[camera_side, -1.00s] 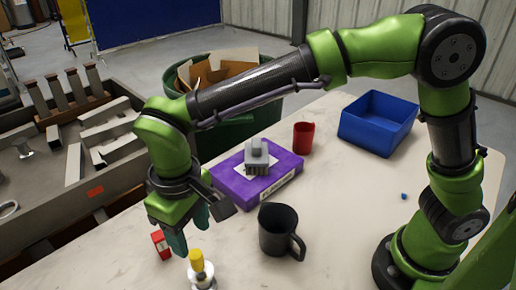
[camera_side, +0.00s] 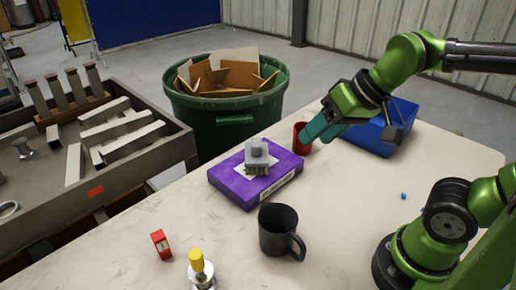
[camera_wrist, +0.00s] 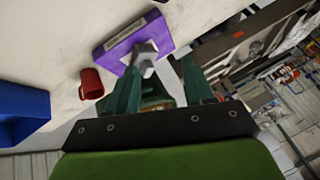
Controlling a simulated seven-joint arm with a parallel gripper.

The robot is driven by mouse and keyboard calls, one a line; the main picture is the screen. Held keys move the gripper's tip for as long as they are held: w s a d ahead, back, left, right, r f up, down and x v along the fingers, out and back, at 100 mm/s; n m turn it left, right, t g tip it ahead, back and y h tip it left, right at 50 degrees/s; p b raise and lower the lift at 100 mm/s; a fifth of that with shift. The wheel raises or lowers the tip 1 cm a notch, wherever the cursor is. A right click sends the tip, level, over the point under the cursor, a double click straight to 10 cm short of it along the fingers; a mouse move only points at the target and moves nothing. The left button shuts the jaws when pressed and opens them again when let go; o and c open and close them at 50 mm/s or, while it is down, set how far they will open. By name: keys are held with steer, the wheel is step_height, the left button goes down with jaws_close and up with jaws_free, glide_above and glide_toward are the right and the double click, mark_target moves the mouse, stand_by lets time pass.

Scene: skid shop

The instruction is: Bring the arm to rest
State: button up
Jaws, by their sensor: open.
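My gripper (camera_side: 318,131) is in the air at the right of the side view, its teal fingers pointing left. It overlaps the red cup (camera_side: 298,138) and the blue bin (camera_side: 372,139) in that view; I cannot tell its exact height above them. In the wrist view my gripper (camera_wrist: 165,85) has its two teal fingers apart with nothing held between them. The purple box (camera_wrist: 170,42) and the grey block on it (camera_wrist: 145,55) lie beyond the fingertips there.
A dark mug (camera_side: 278,232), a yellow-topped item (camera_side: 198,262) and a small red item (camera_side: 160,245) stand at the table's front. The purple box (camera_side: 228,190) bears the grey block (camera_side: 257,157). A green barrel (camera_side: 232,130) of cardboard stands behind the table (camera_side: 350,220).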

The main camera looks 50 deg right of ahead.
steer(key=shift+s+d+f+m+t, duration=0.2)
steer(key=shift+s+d+f, duration=0.05)
steer(key=shift+s+d, duration=0.2)
steer(key=shift+s+d+f+m+t, duration=0.2)
steer(key=shift+s+d, duration=0.1)
steer(key=shift+d, duration=0.15)
